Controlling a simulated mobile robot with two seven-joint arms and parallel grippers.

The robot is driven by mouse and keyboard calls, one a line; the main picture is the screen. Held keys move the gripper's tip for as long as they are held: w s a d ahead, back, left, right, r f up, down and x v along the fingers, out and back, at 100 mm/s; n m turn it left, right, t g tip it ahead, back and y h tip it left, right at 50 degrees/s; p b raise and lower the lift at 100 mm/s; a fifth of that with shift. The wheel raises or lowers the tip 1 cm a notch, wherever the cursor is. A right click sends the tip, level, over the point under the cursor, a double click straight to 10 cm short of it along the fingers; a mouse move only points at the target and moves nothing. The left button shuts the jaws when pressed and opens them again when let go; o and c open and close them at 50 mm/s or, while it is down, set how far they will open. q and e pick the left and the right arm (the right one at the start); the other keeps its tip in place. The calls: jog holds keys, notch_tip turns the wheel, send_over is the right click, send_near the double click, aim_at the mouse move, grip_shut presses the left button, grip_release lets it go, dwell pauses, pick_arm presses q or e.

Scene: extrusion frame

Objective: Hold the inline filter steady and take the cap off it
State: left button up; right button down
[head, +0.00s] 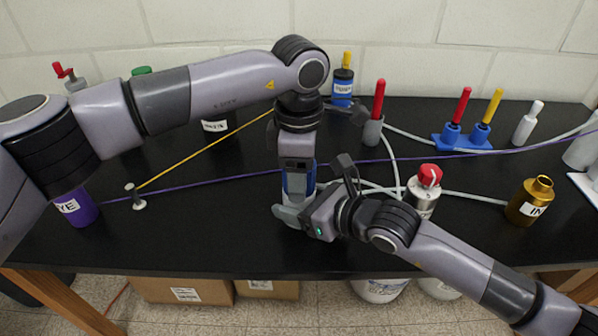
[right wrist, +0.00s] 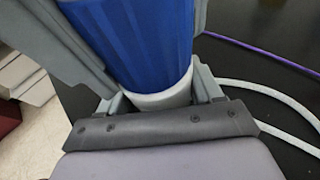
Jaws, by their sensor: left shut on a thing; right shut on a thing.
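The inline filter stands upright near the front middle of the bench, mostly hidden by my grippers. Its ribbed blue upper part, seemingly the cap (head: 309,177), fills the top of the right wrist view (right wrist: 135,40). A white lower part (right wrist: 160,97) shows beneath the blue. My left gripper (head: 297,183) reaches straight down from above and is shut on the blue part. My right gripper (head: 298,205) comes in from the right and is shut on the white lower part, below the left fingers. I cannot see a gap between blue and white.
A steel canister with a red knob (head: 428,176) stands right of my right wrist, with white hoses beside it. A brass bottle (head: 530,200) is farther right. A purple cup (head: 76,208) is at left. Yellow and purple cords cross the bench. The front middle-left is clear.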

pick_arm(q)
jog(key=o, duration=1.2)
jog(key=shift+c, duration=0.2)
jog(key=shift+r, duration=0.1)
notch_tip(320, 180, up, 4)
jog(key=shift+f, duration=0.1)
jog(key=shift+r, duration=0.35)
jog(key=shift+c, duration=1.4)
jog(key=shift+r+n, duration=0.6)
jog(key=shift+r, duration=0.9)
jog(key=shift+f, duration=3.85)
